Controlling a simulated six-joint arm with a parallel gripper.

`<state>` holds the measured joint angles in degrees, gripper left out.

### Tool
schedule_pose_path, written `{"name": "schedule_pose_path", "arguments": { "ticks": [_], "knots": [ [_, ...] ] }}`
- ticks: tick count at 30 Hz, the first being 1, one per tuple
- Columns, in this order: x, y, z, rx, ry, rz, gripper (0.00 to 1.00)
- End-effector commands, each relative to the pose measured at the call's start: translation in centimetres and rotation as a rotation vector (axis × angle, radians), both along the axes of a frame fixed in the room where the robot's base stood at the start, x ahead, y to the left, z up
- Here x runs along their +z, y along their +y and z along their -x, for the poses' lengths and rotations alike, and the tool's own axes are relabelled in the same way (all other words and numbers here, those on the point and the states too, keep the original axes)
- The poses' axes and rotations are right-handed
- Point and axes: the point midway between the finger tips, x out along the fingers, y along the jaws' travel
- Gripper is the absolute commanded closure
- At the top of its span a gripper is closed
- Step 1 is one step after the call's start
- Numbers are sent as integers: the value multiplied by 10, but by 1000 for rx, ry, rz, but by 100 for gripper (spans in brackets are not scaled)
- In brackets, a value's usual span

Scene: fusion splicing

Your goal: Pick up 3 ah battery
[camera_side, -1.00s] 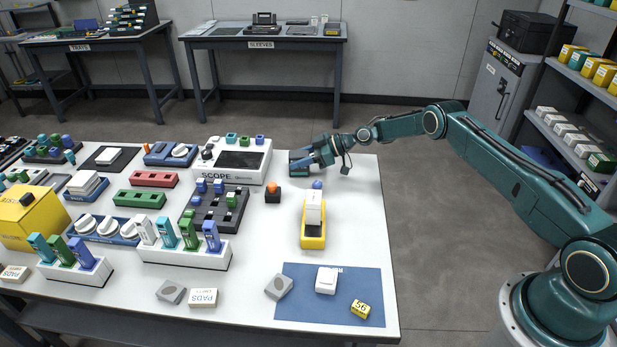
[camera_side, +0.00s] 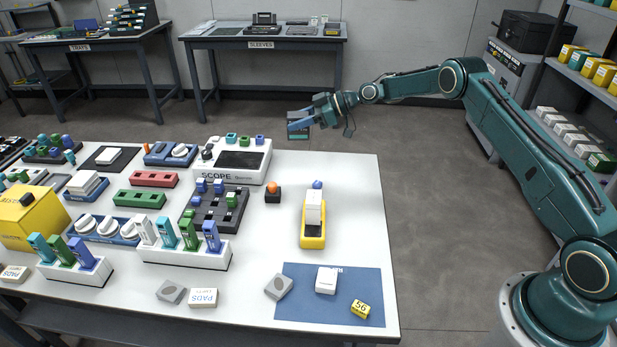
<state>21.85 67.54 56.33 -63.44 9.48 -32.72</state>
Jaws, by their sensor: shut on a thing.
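My gripper (camera_side: 301,122) is raised above the far right part of the white table, clear of its surface. It is shut on a small dark, blocky battery (camera_side: 298,133) with a teal-green face, which hangs from the blue fingers. The fingers cover part of the battery, and any label on it is too small to read.
The white scope box (camera_side: 240,162) stands left of and below the gripper. A small dark block with an orange top (camera_side: 273,192) and a yellow holder with a white piece (camera_side: 313,228) stand nearer. A blue mat (camera_side: 300,308) lies at the front right. The table's far right corner is bare.

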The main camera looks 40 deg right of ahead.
Motion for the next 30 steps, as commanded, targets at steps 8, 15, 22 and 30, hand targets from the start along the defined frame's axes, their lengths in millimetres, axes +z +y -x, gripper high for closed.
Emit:
{"name": "schedule_pose_path", "arguments": {
  "ticks": [8, 15, 22, 30],
  "knots": [
    [52, 0, 0, 0, -4, 0, 96],
    [70, 0, 0, 0, -2, -1, 96],
    [73, 0, 0, 0, -1, 0, 96],
    [73, 0, 0, 0, -2, -1, 96]
  ]
}}
